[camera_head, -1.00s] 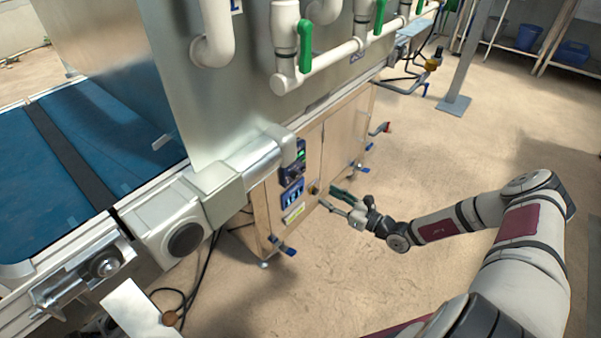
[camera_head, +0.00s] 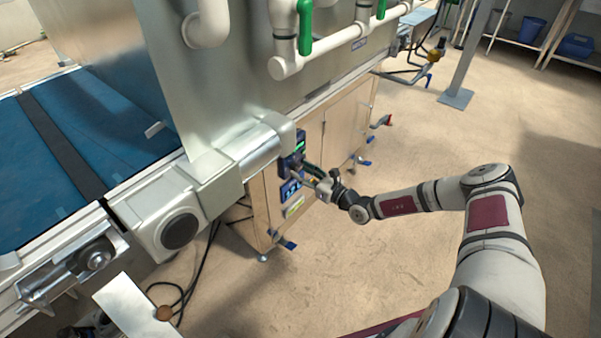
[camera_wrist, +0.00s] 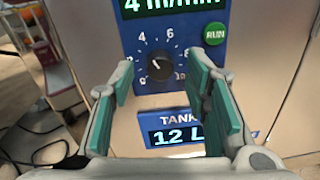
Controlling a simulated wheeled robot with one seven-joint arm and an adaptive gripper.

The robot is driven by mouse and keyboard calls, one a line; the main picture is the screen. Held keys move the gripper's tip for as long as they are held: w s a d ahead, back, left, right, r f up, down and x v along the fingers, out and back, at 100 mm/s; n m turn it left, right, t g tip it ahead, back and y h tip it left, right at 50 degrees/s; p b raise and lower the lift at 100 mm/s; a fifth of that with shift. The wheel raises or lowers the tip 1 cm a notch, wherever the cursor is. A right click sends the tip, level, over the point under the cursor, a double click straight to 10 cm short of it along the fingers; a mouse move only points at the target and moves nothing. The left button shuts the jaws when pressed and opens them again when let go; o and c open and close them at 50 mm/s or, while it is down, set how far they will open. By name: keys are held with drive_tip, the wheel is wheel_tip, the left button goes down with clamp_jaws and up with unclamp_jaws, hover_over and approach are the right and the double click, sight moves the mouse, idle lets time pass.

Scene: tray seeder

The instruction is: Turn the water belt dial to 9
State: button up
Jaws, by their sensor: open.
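A black round dial (camera_wrist: 160,67) sits on a blue panel (camera_wrist: 185,62) in the wrist view, with a white number scale around it; 4, 6 and 10 are readable. Its pointer mark looks turned to the upper left, but the exact number is hard to tell. No water belt name is readable. A green display above it (camera_wrist: 172,5) reads 4 m/min, its top cut off. My gripper (camera_wrist: 160,72) is open, with teal finger pads on either side of the dial in the picture. Contact is not clear. In the head view my gripper (camera_head: 306,172) is close to the panel front (camera_head: 291,164).
A green RUN button (camera_wrist: 215,34) is right of the dial. A TANK display (camera_wrist: 176,134) reading 12 L is below it. The machine's conveyor (camera_head: 90,130) and grey roller housing (camera_head: 178,222) are left of the panel. Open floor (camera_head: 330,270) lies in front.

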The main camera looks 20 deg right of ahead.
drive_tip(key=shift+w+a, duration=0.35)
drive_tip(key=shift+w, duration=0.15)
clamp_jaws()
